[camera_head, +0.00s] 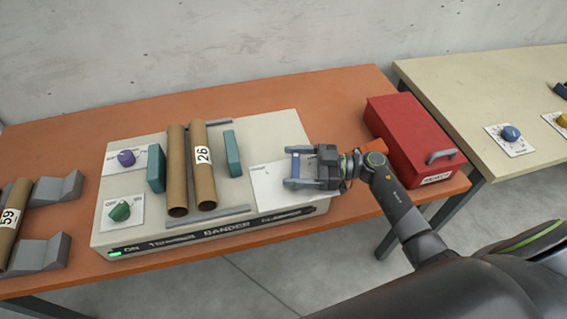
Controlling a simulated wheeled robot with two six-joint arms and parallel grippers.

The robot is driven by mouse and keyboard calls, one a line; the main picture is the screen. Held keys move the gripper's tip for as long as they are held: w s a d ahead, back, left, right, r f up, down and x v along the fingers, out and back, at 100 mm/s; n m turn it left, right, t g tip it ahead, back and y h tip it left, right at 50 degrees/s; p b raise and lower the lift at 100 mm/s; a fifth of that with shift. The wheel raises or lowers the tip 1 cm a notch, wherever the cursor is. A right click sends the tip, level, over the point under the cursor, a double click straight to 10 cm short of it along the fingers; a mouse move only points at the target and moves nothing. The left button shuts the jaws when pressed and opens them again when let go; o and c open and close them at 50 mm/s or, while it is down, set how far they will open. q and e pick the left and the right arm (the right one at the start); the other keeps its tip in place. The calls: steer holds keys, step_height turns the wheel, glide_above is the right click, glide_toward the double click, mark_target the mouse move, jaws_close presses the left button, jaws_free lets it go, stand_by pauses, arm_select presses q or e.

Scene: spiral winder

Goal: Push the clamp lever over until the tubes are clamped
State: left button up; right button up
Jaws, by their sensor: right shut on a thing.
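Two brown cardboard tubes lie side by side on the pale bander machine (270,130): a plain left tube (177,170) and a right tube (205,180) with a "26" label. A left teal jaw (156,168) stands close beside the left tube. A right teal jaw (232,153) stands right of the labelled tube with a visible gap. My right gripper (290,167) is over the white plate (268,190) at the machine's right side, its fingers closed around the clamp lever, which they and the gripper body mostly hide. My left gripper is out of view.
A purple knob (126,158) and a green knob (119,210) sit on the machine's left. A grey cradle (45,250) holds a tube labelled "59" (12,225) at far left. A red box (410,135) stands right of my gripper, close to my arm.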

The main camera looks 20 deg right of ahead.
steer(key=shift+g, duration=0.3)
steer(key=o, duration=1.3)
steer(key=b+v, duration=0.1)
steer(key=v, duration=0.5)
steer(key=shift+d+f+b, duration=0.15)
steer(key=shift+f+b, duration=0.05)
steer(key=shift+b, duration=0.2)
steer(key=shift+s+d+r, duration=0.15)
steer(key=shift+s+d, duration=0.1)
steer(key=shift+d, duration=0.25)
